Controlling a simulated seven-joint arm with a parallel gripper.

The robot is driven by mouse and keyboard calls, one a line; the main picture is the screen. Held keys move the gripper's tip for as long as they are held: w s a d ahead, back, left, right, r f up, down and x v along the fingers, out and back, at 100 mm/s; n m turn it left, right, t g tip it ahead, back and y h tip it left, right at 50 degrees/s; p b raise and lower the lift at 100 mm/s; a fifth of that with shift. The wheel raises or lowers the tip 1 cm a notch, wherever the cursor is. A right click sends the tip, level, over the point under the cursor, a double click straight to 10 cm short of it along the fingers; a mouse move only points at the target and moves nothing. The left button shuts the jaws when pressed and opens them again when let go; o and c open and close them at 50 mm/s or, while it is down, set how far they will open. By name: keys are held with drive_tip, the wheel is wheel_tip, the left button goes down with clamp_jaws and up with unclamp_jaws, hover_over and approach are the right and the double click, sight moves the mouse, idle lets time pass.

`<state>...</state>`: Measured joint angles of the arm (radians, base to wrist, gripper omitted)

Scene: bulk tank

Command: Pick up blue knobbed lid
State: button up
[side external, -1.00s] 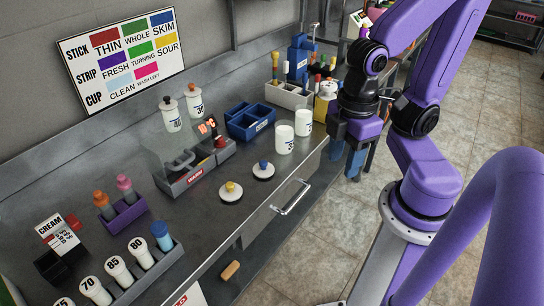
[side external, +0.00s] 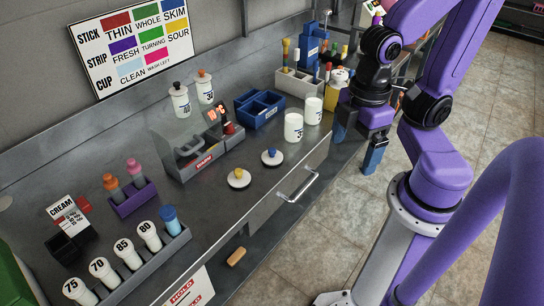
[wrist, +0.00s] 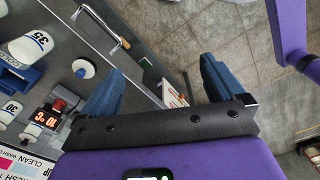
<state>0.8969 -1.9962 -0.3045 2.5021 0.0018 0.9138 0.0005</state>
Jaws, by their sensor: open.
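The blue-knobbed lid (side external: 272,158) is a white disc with a dark blue knob, lying flat on the steel counter. It also shows in the wrist view (wrist: 84,68), left of the fingers. My gripper (side external: 357,146) is to the right of the lid, near the counter's front edge and apart from the lid. Its two blue fingers are spread and empty; in the wrist view the gap (wrist: 160,85) between them shows floor and the counter's front. A similar lid with a yellow knob (side external: 239,178) lies to the left of the blue one.
Two white jars (side external: 293,127) stand behind the lids, with a blue divided box (side external: 259,110) farther back. A grey device with a red display (side external: 205,150) is to the left. A drawer handle (side external: 298,187) sticks out at the front. The counter around the lids is clear.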

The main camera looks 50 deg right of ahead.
drive_tip(key=m, duration=3.1)
hover_over(272, 149)
wheel_tip(272, 149, down, 18)
drive_tip(key=shift+s+r, duration=0.1)
drive_tip(key=shift+r, duration=0.15)
drive_tip(key=c, duration=1.1)
